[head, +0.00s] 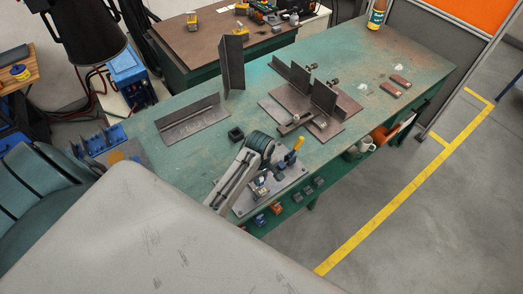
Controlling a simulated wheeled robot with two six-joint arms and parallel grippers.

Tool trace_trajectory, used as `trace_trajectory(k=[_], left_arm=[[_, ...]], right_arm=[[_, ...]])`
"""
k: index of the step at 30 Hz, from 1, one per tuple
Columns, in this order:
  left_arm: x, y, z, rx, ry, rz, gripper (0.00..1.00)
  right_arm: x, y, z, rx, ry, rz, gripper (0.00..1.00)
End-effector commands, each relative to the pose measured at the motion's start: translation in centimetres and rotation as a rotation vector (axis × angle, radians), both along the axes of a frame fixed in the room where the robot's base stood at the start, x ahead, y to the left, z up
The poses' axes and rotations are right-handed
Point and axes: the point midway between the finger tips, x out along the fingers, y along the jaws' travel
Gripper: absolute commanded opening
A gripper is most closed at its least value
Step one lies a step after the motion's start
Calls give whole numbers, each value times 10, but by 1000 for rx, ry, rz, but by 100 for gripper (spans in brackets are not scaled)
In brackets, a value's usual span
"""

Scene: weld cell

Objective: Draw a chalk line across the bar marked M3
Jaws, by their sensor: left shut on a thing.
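My left gripper (262,185) points down over a grey plate (243,208) at the front edge of the green table. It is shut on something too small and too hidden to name. A yellow stick-like thing (291,158) stands tilted just right of the gripper; I cannot tell whether it is a chalk holder. Two short brown bars (400,81) (390,90) lie at the right of the table. Another short flat bar (295,124) lies at the front of the steel fixture. No M3 mark is readable. My right gripper is not in view.
The fixture (337,125) with upright plates stands mid-table. An angle piece (193,124) and a tall upright angle (232,62) stand to the left. A dark square block (236,134) sits near my arm. The right part of the table (418,58) is mostly free.

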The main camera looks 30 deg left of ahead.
Motion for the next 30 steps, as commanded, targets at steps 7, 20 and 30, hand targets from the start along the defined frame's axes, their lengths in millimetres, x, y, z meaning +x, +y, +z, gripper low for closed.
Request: trace_trajectory(k=[7, 20, 30], left_arm=[[-6, 3, 0, 0, 1, 0, 0], [-15, 6, 0, -1, 1, 0, 0], [-22, 9, 0, -1, 1, 0, 0]], right_arm=[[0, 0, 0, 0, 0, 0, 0], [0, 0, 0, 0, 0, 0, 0], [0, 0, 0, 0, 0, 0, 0]])
